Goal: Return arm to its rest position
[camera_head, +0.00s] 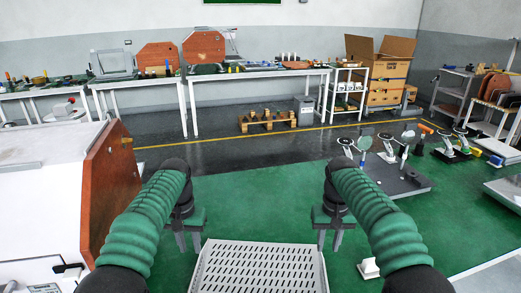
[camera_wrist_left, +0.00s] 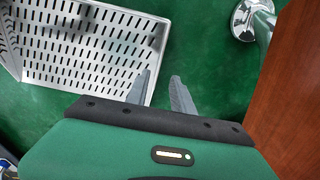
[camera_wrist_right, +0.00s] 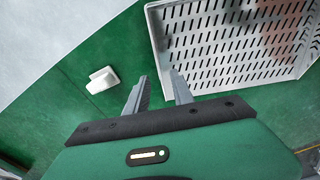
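My left gripper (camera_head: 188,240) hangs above the left rim of the slotted metal tray in the head view. In the left wrist view its two fingers (camera_wrist_left: 160,92) are apart with nothing between them. My right gripper (camera_head: 329,238) hangs above the right side of the tray. In the right wrist view its fingers (camera_wrist_right: 158,90) are also apart and empty. Both arms reach forward, bent, with the grippers pointing down. Neither gripper visibly touches anything.
The slotted tray (camera_head: 259,243) lies in front of me. A white machine with a wooden side panel (camera_head: 112,185) stands close on the left. A small white block (camera_head: 368,267) is at the right. A dark plate (camera_head: 392,178) with metal parts lies farther right. Worktables (camera_head: 260,73) line the back.

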